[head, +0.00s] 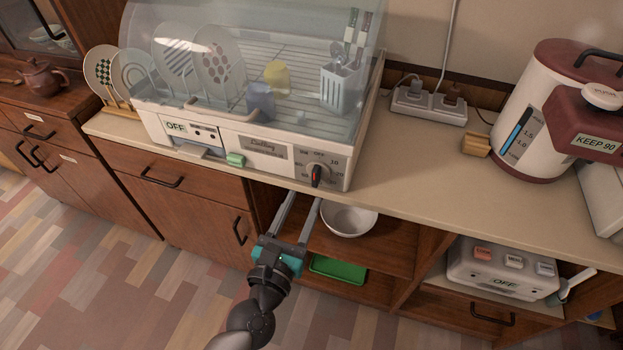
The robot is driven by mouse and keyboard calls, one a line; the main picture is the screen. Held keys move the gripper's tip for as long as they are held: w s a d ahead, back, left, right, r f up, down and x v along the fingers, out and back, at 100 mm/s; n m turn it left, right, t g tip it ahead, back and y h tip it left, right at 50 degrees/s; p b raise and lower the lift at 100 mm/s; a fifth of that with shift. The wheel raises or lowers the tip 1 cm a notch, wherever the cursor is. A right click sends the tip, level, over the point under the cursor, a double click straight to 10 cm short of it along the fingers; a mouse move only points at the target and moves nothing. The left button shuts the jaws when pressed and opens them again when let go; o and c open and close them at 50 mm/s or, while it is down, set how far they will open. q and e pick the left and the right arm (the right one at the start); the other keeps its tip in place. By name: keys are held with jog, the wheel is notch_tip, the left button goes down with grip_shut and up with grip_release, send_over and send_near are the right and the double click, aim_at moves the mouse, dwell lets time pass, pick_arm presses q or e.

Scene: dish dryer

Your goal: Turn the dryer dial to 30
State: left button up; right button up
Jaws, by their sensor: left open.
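The dish dryer (205,155) stands on the counter with its clear lid down. Its dial (317,176) is a dark knob with a red mark at the lower right of the front panel. My left gripper (304,198) is open and empty, in front of and below the dial. Its fingers point toward the panel, apart from the knob. My right gripper is not in view.
Plates, two cups and a cutlery holder sit inside the dryer. A green button (236,160) is on its front. Below are an open shelf with a white bowl (348,218) and a green tray (338,269).

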aim_at(314, 177)
pick_arm(q)
jog(key=x, duration=0.6)
jog(key=shift+w, duration=0.1)
grip_shut()
dwell(0.5)
